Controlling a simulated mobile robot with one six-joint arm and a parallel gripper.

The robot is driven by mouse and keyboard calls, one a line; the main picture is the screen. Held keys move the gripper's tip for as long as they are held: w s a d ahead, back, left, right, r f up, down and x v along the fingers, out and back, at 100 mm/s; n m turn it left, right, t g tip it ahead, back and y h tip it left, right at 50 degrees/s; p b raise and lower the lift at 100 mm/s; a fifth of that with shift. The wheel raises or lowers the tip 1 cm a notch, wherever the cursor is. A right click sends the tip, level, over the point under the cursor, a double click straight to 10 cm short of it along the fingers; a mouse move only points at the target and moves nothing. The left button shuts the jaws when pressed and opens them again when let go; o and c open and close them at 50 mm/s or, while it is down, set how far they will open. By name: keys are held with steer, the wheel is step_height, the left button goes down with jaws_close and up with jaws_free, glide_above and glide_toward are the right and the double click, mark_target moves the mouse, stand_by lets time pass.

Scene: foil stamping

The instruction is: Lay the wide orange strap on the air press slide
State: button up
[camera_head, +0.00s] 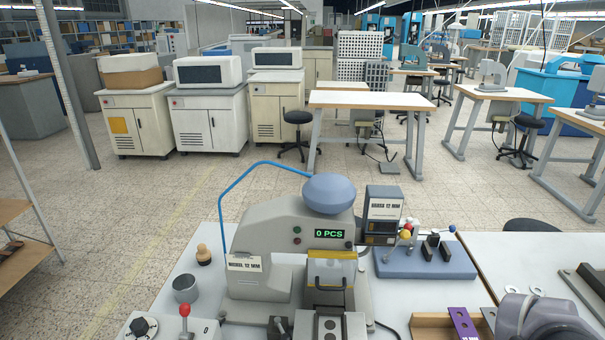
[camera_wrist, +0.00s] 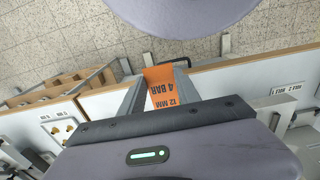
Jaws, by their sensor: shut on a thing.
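My gripper (camera_wrist: 158,74) shows in the wrist view, its two fingers closed on the wide orange strap (camera_wrist: 163,90). The strap is a short flat orange piece with dark print reading "12 MM 4 BAR", upside down in that view. The air press (camera_head: 300,240) stands on the table in the head view, with a "0 PCS" display and a blue-grey dome. The slide (camera_head: 329,328) appears at its front, cut off by the bottom edge, and no orange strap shows on its visible part. The gripper and strap are out of sight in the head view.
A purple strap (camera_head: 463,324) lies in a wooden rack (camera_head: 430,323) right of the press. A red-knobbed lever (camera_head: 185,311) and a grey cup (camera_head: 186,289) stand at left. A blue-grey base with a small fixture (camera_head: 425,262) sits behind right.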

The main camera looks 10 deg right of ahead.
steer(key=shift+r, duration=0.1)
steer(key=shift+r+p, duration=1.4)
steer(key=shift+p, duration=0.1)
step_height(320, 180, up, 3)
steer(key=p, duration=0.3)
steer(key=shift+r, duration=0.1)
